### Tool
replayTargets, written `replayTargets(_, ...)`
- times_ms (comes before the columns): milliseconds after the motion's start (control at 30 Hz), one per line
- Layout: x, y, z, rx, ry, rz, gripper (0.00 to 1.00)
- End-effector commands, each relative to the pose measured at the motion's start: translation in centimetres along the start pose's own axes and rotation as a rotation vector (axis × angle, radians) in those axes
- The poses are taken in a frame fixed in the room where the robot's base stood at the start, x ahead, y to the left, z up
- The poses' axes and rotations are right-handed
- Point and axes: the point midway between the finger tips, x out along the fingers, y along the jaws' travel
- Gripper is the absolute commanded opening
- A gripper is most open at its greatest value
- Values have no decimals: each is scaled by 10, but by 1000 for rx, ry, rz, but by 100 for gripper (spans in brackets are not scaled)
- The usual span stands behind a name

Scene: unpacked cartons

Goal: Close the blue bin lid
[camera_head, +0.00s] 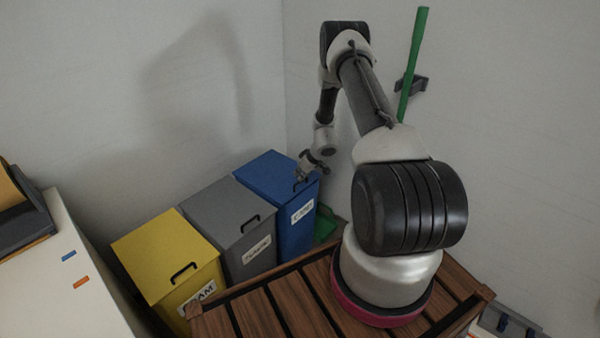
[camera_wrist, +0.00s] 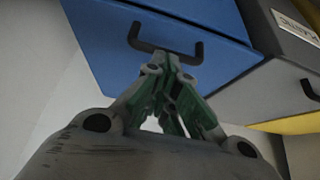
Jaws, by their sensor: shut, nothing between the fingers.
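The blue bin (camera_head: 292,217) stands at the back corner, right of the grey bin. Its blue lid (camera_head: 268,172) looks down flat on the bin in the head view. The lid's black handle (camera_wrist: 167,49) shows clearly in the wrist view, just beyond my fingertips. My gripper (camera_head: 304,172) is at the front right edge of the lid, close to the handle. In the wrist view my gripper (camera_wrist: 172,68) has its fingers together with nothing between them. I cannot tell whether the fingertips touch the handle.
The grey bin (camera_head: 227,213) and yellow bin (camera_head: 163,252) stand to the left, lids down. A slatted wooden surface (camera_head: 265,313) lies in front of them. A white table (camera_head: 52,290) is at left. A green pole (camera_head: 412,65) leans by the right wall. Walls close in behind the bins.

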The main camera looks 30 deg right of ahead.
Motion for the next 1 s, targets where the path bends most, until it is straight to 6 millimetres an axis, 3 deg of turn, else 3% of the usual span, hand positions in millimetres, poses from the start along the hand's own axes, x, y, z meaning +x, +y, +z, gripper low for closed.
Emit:
replayTargets(133,10,0,7,0,-1,0,0)
replayTargets(400,9,0,6,-1,-1,0,0)
replayTargets(533,2,1,-4,-3,1,1,0)
replayTargets(700,-23,4,-30,-6,3,2,0)
replayTargets(1000,-93,4,-22,0,1,2,0)
